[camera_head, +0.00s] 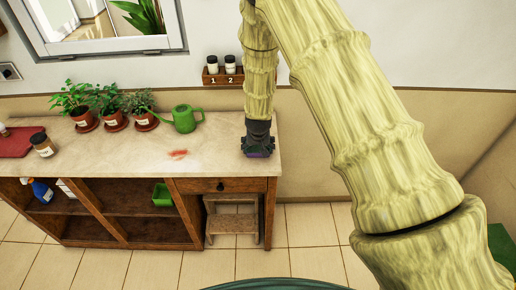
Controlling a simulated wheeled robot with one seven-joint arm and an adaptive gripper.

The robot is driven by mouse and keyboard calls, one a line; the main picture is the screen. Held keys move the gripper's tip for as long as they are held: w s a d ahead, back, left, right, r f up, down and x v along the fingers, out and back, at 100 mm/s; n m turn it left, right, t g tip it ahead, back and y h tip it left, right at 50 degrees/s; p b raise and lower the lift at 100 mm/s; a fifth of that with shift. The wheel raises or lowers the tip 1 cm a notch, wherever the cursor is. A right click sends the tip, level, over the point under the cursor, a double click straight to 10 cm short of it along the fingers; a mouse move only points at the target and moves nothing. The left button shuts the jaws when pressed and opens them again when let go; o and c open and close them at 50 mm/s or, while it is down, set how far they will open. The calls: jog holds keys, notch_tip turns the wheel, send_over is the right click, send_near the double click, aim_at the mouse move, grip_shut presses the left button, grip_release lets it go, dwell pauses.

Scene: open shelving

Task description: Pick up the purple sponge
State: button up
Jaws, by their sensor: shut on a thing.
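My gripper (257,148) points down at the right end of the counter (225,165). It is shut on the purple sponge (258,155), of which only a thin purple strip shows below the dark fingers. The rest of the sponge is hidden by the gripper. I cannot tell whether the sponge touches the counter top or is slightly above it.
Left of my gripper are a reddish stain (178,154), a green watering can (184,118) and several potted plants (112,119). A jar (42,145) and red board (18,141) are far left. A spice rack (223,75) hangs on the wall behind.

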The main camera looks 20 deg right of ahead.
jog(key=shift+r+b, duration=0.45)
jog(key=shift+r, duration=0.15)
jog(key=shift+r+b, duration=0.55)
jog(key=shift+r, duration=0.35)
jog(key=s+a+r+b, duration=0.1)
jog(key=s+b, duration=0.1)
jog(key=s, duration=0.6)
jog(key=s+a+b, duration=0.2)
jog(key=s+b, duration=0.1)
jog(key=s, duration=0.4)
jog(key=shift+s+a+r, duration=0.3)
jog(key=shift+s+r, duration=0.05)
jog(key=shift+c, duration=0.3)
